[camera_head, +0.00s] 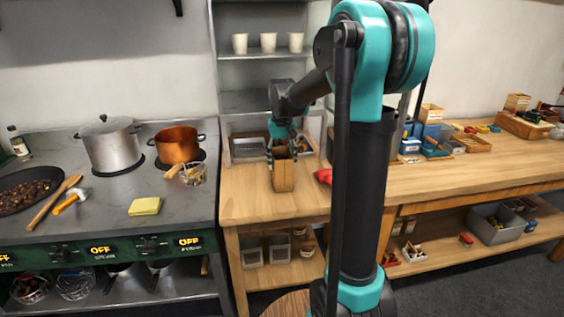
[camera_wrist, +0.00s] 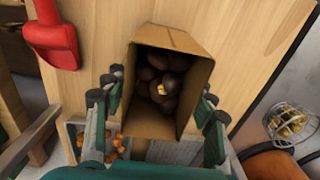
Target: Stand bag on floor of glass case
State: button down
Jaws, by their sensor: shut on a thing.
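An open-topped brown paper bag (camera_head: 283,176) is upright at the wooden counter, left of my arm in the head view. In the wrist view the bag (camera_wrist: 197,80) shows dark chestnuts (camera_wrist: 160,85) inside and one yellowish piece. My gripper (camera_head: 283,152) is shut on the bag, with a finger on either side. Whether the bag's base touches the counter I cannot tell. A framed, clear-fronted case (camera_head: 227,147), apparently the glass case, stands behind the bag at the back of the counter. My gripper hides part of it.
A red scoop (camera_wrist: 50,40) lies on the wooden counter (camera_head: 245,205). The stove at left carries a steel pot (camera_head: 112,148), a copper pot (camera_head: 177,146) and a wire basket (camera_head: 194,174). Counter left of the bag is clear.

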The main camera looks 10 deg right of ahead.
jog(key=shift+f, duration=0.1)
jog(key=c, duration=0.5)
grip_release()
jog(key=shift+c, duration=0.2)
